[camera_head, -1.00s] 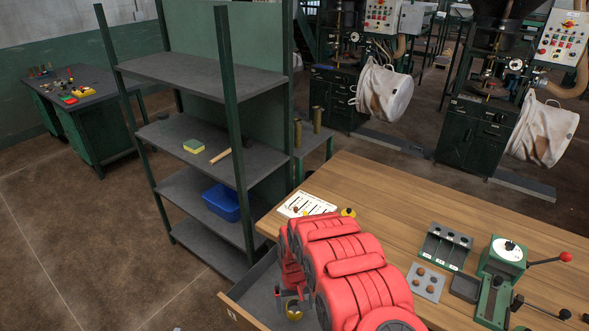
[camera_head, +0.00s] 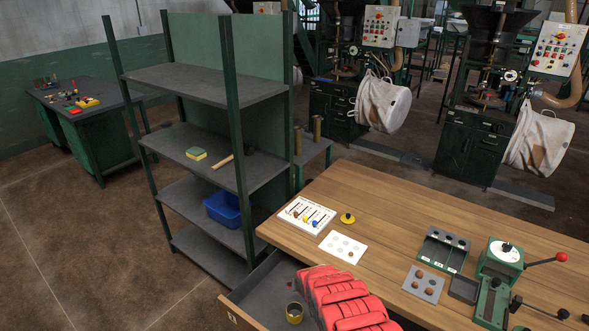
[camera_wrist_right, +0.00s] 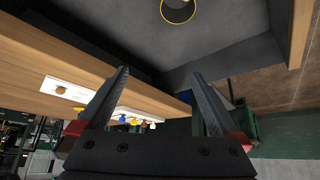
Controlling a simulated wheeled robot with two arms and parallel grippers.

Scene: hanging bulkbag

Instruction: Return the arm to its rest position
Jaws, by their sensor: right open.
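My right arm (camera_head: 340,302), in red padding, comes in from the bottom of the head view and lies over the right part of the open drawer (camera_head: 262,287). Its gripper is hidden in the head view. In the right wrist view my right gripper (camera_wrist_right: 160,73) has its two dark fingers spread apart, with nothing between them. A yellow-rimmed roll (camera_head: 294,312) sits in the drawer; it also shows at the top of the right wrist view (camera_wrist_right: 178,11), apart from the fingers. My left gripper is not in view.
The wooden bench (camera_head: 385,215) carries a white card with coloured pieces (camera_head: 305,215), a yellow knob (camera_head: 347,218), a white hole plate (camera_head: 343,247), a grey plate (camera_head: 423,284) and a green press (camera_head: 500,262). A shelf rack (camera_head: 215,155) stands at the left.

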